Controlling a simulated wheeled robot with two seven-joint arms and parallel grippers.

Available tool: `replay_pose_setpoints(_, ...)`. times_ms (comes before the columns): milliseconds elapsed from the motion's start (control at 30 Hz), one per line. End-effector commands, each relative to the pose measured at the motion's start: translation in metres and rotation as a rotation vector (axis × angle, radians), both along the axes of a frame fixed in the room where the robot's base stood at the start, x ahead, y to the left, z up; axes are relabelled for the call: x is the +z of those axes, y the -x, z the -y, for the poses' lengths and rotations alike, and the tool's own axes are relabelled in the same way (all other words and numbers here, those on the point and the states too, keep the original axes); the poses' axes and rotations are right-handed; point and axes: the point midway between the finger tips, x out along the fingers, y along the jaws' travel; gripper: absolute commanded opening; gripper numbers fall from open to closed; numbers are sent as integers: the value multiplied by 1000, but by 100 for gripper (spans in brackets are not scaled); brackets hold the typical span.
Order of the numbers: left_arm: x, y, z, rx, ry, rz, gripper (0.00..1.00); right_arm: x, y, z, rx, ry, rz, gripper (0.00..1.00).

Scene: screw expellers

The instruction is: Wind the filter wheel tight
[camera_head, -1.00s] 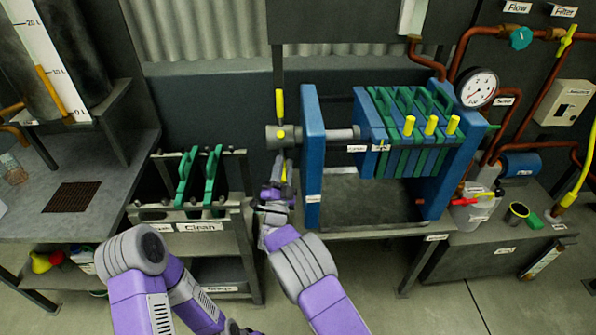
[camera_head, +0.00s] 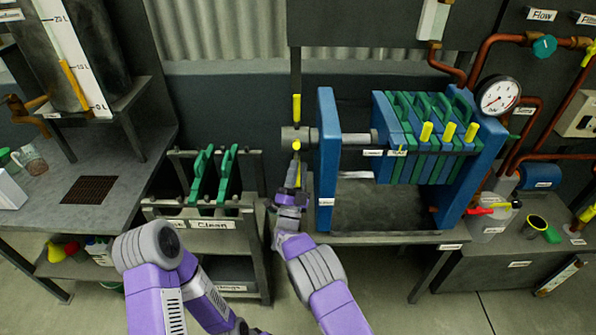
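The filter wheel (camera_head: 297,138) is a grey hub with yellow-tipped handles, at the left end of the blue filter press. One yellow handle (camera_head: 297,108) points up. Another yellow handle (camera_head: 291,176) points down. My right gripper (camera_head: 290,192) is at the lower end of this downward handle. The fingers are small and partly hidden, so I cannot tell whether they grip it. A screw shaft (camera_head: 355,138) runs from the blue end plate (camera_head: 327,150) toward the stack of green and blue plates (camera_head: 425,140), with a gap between. My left gripper is out of view; only my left arm shows.
A rack with green plates (camera_head: 228,172) labelled Clean stands left of the press. A dark tray (camera_head: 358,212) lies under the press. A pressure gauge (camera_head: 499,97) and copper pipes (camera_head: 520,100) are at right. A grey bench (camera_head: 130,195) is at left.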

Motion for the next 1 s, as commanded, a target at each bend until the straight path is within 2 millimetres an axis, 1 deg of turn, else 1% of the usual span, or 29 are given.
replay_pose_setpoints(33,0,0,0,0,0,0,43,-3,0,0,1,1,-7,33)
replay_pose_setpoints(100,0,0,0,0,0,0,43,-3,0,0,1,1,-6,44)
replay_pose_setpoints(133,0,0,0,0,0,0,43,-3,0,0,1,1,-6,47)
replay_pose_setpoints(467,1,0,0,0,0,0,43,-4,2,-1,0,1,-5,47)
replay_pose_setpoints(567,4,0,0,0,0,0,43,-11,11,-3,1,2,-7,47)
replay_pose_setpoints(800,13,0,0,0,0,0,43,-37,41,-9,2,1,-6,47)
replay_pose_setpoints(900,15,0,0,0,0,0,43,-46,49,-11,1,1,-7,47)
replay_pose_setpoints(1000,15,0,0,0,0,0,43,-50,54,-12,1,1,-4,47)
